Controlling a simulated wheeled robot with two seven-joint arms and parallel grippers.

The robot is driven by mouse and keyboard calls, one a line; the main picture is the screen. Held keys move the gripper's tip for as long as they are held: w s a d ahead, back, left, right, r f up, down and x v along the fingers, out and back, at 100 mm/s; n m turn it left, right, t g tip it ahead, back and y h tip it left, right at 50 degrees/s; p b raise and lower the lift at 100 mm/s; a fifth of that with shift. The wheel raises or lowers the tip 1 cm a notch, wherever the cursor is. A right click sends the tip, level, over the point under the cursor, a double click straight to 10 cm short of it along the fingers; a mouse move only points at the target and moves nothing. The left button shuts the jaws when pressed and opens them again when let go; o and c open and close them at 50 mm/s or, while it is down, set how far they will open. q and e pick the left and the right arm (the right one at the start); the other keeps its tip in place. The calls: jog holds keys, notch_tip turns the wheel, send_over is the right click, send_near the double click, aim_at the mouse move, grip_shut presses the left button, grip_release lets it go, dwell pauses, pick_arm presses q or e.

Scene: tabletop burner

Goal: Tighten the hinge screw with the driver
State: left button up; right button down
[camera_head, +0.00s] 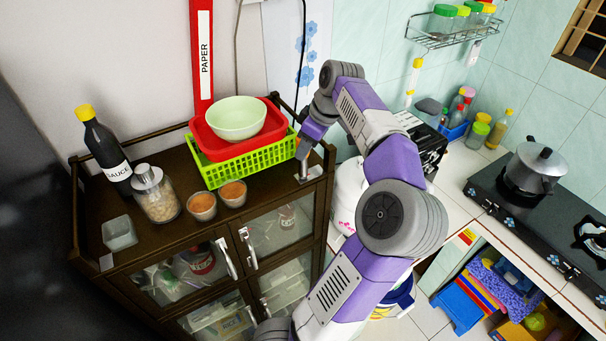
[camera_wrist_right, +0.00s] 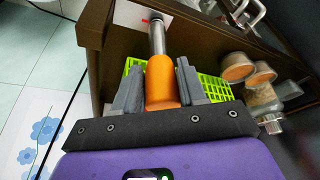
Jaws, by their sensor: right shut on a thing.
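The driver has an orange handle (camera_wrist_right: 162,82) and a silver shaft (camera_wrist_right: 157,38), seen in the right wrist view. My right gripper (camera_wrist_right: 160,66) is shut on the handle, with a grey finger on each side. In the head view my right gripper (camera_head: 306,146) is above the right front corner of the dark cabinet. A light metal plate (camera_head: 309,173), perhaps the hinge, is at that corner. A pale plate with a small red mark (camera_wrist_right: 132,16) shows near the shaft tip in the wrist view. The screw cannot be made out, nor whether the tip touches it. My left gripper is not in view.
The dark cabinet top (camera_head: 165,240) holds a green basket (camera_head: 262,160) with a red tray and pale bowl, close left of the gripper. A sauce bottle (camera_head: 105,155), a jar (camera_head: 157,198) and small cups (camera_head: 202,206) stand further left. A stove (camera_head: 555,215) is at right.

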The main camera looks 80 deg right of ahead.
jog(key=shift+f+b, duration=0.3)
jog(key=shift+f, duration=0.1)
jog(key=c, duration=0.5)
grip_release()
jog(key=shift+c, duration=0.2)
jog(key=shift+r, duration=0.1)
jog(key=d+p+v, duration=0.1)
jog(key=v, duration=0.6)
jog(key=shift+a+r, duration=0.2)
jog(key=shift+a, duration=0.3)
jog(key=shift+s, duration=0.1)
